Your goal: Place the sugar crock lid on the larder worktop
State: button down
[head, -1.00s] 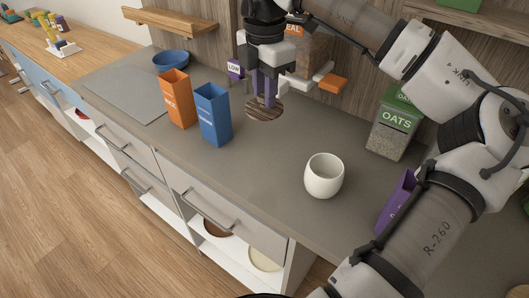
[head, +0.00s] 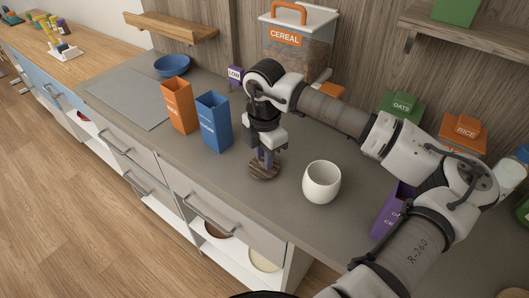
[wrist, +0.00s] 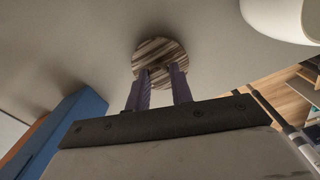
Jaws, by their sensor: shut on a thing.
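The sugar crock lid (head: 262,174) is a round, dark-striped wooden disc. My gripper (head: 265,160) points down and is shut on it, holding it low over the grey worktop (head: 225,178); I cannot tell whether the lid touches the surface. In the wrist view the lid (wrist: 160,48) lies flat beyond the two purple fingers of my gripper (wrist: 160,74), which hide any knob. The white crock (head: 322,183) stands open, upright, to the right of the lid and apart from it. It also shows in the wrist view's top right corner (wrist: 285,15).
A blue box (head: 214,125) and an orange box (head: 178,108) stand left of my gripper. A cereal bin (head: 297,45), an oats canister (head: 401,106) and a rice canister (head: 463,132) are behind. A purple box (head: 390,215) is at right. The worktop's front strip is clear.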

jog(key=shift+f+b, duration=0.2)
jog(key=shift+b, duration=0.15)
jog(key=c, duration=1.2)
grip_release()
jog(key=shift+r, duration=0.1)
jog(key=shift+c, duration=0.2)
jog(key=shift+r, duration=0.1)
jog(key=shift+r+p, duration=0.2)
jog(key=shift+p, duration=0.3)
notch_tip(320, 180, up, 12)
jog(key=b, duration=0.2)
jog(key=shift+f, duration=0.15)
